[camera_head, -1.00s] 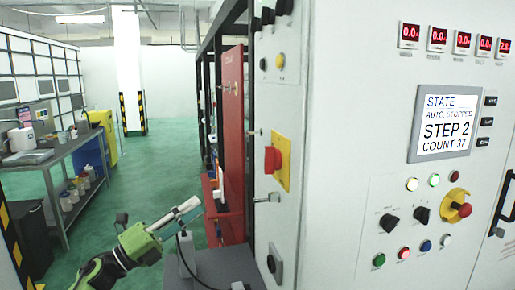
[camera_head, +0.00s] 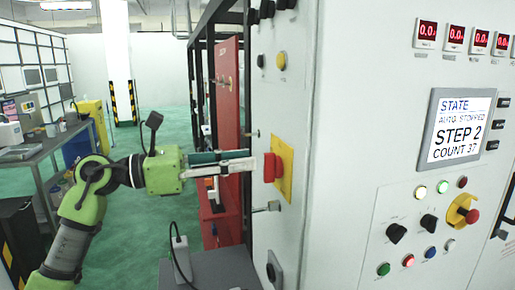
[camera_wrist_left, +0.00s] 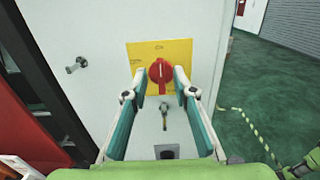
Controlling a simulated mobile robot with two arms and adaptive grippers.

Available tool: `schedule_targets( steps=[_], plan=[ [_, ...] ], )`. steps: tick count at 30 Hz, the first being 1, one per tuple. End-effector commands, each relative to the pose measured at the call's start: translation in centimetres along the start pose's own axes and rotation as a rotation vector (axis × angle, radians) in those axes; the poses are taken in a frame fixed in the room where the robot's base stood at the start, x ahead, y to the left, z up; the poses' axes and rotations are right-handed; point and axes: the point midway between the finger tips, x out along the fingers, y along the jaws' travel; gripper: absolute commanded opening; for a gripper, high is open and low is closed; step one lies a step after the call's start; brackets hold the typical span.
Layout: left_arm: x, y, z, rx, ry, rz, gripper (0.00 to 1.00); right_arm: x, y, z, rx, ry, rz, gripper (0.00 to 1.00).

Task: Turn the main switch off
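The main switch is a red rotary knob (camera_head: 269,167) on a yellow plate (camera_head: 285,172), on the narrow side of the light grey cabinet. In the left wrist view the red knob (camera_wrist_left: 160,71) sits centred on the yellow plate (camera_wrist_left: 135,52), with "ON" lettering above it. Its grip bar looks roughly upright. My left gripper (camera_head: 248,162) points at the knob from the left, its fingertips close to it. In the left wrist view the left gripper's fingers (camera_wrist_left: 161,82) are apart, one on each side of the knob. Contact cannot be told. My right gripper is not in view.
The cabinet front holds a screen (camera_head: 459,130) reading "STEP 2", an emergency stop (camera_head: 471,215) and several buttons. A metal latch (camera_head: 267,207) sticks out below the switch. A red panel (camera_head: 228,105) stands behind. Green floor is clear behind the arm.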

Motion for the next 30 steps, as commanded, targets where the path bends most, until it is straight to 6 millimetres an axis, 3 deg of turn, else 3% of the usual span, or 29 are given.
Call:
schedule_targets(
  steps=[7,19,22,30],
  plan=[
    [3.4,0.0,0.1,-0.002,-0.001,-0.001,0.26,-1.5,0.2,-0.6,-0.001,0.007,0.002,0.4],
    [4.1,0.0,-0.1,-0.001,0.0,0.0,0.26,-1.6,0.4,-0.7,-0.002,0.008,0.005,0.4],
    [4.1,0.0,-0.1,-0.001,0.0,0.0,0.0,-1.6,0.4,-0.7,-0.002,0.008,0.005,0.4],
    [4.1,0.1,-0.1,-0.005,0.0,0.001,0.0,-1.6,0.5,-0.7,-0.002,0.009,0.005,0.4]
  ],
)
